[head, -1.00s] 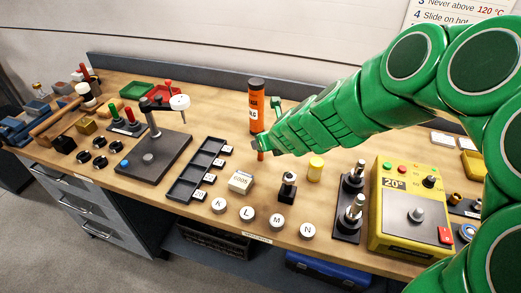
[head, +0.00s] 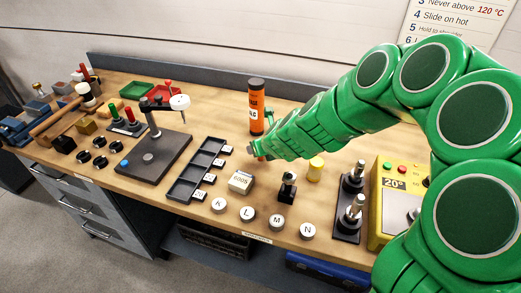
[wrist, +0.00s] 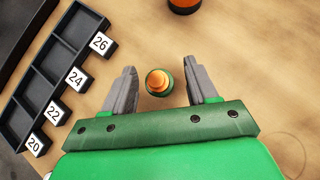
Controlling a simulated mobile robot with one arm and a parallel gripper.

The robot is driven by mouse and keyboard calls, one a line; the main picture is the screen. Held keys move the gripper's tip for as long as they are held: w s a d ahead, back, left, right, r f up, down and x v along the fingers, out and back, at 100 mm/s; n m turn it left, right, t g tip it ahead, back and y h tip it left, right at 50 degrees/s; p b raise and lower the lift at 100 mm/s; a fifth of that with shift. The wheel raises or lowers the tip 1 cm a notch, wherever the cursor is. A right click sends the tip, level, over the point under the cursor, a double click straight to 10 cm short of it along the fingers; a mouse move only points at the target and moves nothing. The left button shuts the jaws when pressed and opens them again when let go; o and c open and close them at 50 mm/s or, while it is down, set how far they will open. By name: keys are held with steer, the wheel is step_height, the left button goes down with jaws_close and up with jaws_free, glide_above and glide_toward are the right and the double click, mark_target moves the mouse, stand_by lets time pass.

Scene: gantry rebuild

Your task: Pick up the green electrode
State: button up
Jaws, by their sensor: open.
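A small round upright piece (wrist: 158,82) with an orange-copper top and a dark green rim stands between my fingers in the wrist view, seen from above. It looks like the green electrode. My gripper (wrist: 160,70) is open around it, with a gap on each side. In the head view my gripper (head: 257,150) is low over the bench, in front of the orange tube, and mostly hides the piece. Farther left, a green upright piece (head: 112,111) stands beside a red one (head: 129,115) in a black base.
The orange tube (head: 256,98) stands behind my gripper. A black compartment tray (head: 180,190) with number tags lies to its left. A cream block (head: 241,182), a yellow cylinder (head: 316,168) and several lettered round pieces (head: 247,213) stand in front.

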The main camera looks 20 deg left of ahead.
steer(key=shift+x, duration=0.75)
jaws_close()
